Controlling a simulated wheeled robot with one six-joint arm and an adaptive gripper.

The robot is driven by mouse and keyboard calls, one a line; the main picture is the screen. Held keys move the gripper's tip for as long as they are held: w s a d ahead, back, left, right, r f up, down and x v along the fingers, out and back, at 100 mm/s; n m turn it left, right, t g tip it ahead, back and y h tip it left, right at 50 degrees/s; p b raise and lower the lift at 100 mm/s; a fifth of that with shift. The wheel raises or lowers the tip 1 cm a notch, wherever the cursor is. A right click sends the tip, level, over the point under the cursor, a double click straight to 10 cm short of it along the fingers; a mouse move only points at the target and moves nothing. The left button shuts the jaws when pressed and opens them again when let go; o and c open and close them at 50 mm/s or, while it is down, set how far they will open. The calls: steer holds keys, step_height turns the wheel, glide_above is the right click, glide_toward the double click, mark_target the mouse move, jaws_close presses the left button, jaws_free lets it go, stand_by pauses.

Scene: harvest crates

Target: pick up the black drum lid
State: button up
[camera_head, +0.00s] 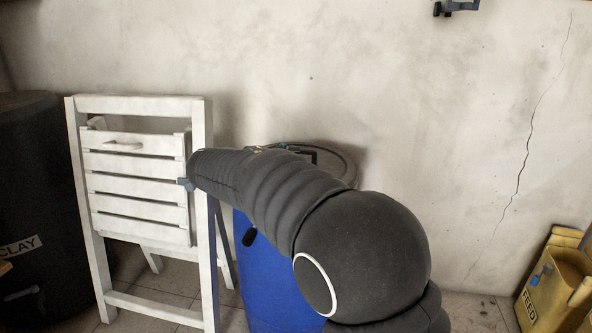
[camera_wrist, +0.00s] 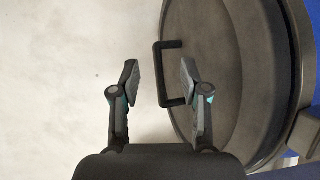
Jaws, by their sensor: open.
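The black drum lid (camera_wrist: 235,75) lies on top of a blue drum (camera_head: 268,280). In the head view only the lid's back and right rim (camera_head: 325,155) shows; my arm hides the rest. In the wrist view a dark U-shaped handle (camera_wrist: 157,72) stands on the lid's left part. My gripper (camera_wrist: 158,78) is open, its two fingers apart. In that view the handle lies between the fingertips, the right finger overlapping the lid and the left finger over the pale wall. I cannot tell the depth between fingers and handle.
A white folding wooden chair (camera_head: 135,105) stands left of the drum, close to my arm. A dark container labelled CLAY (camera_head: 30,190) is at the far left. The pale wall (camera_head: 440,110) stands close behind the drum.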

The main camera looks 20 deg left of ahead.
mark_target(302, 151)
steer(key=shift+n+t, duration=0.3)
steer(key=shift+t, duration=0.2)
steer(key=a, duration=0.4)
steer(key=shift+a+f, duration=0.15)
steer(key=shift+f, duration=0.05)
steer(key=shift+w+a, duration=0.15)
steer(key=shift+a, duration=0.05)
steer(key=x, duration=0.8)
steer(key=shift+w, duration=0.2)
steer(key=shift+a+p+x, duration=0.15)
steer(key=shift+p+x, duration=0.15)
steer(key=shift+x, duration=0.95)
steer(key=shift+a+p+x, duration=0.1)
steer(key=shift+p+x, duration=0.2)
steer(key=shift+x, duration=1)
jaws_close()
steer(key=shift+w, duration=0.1)
